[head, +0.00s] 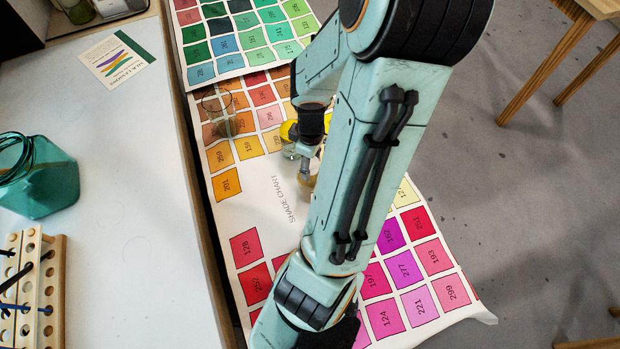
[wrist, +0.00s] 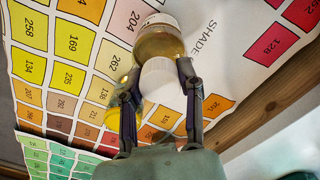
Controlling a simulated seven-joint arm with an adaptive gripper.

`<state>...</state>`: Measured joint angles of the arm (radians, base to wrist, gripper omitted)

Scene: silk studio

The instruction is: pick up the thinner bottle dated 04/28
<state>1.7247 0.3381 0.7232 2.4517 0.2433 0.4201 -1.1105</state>
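A small bottle with an amber body (wrist: 158,40) and a pale round cap (wrist: 160,78) is at the fingertips of my gripper (wrist: 160,68) in the wrist view. The two fingers are apart, one on each side of the cap; I see no clear contact. A yellow bottle (wrist: 112,118) shows partly behind the left finger. In the head view, yellow-topped items (head: 288,131) and a small bottle (head: 306,172) stand beside my arm, which hides much of them and the gripper. No date is readable, so I cannot tell which bottle bears 04/28.
The bottles stand on a shade chart (head: 250,205) with coloured, numbered squares. A clear glass beaker (head: 216,112) stands to their left. A white counter (head: 120,215) holds a teal pot (head: 45,180) and a wooden rack (head: 50,300). A wooden stool (head: 545,75) is at right.

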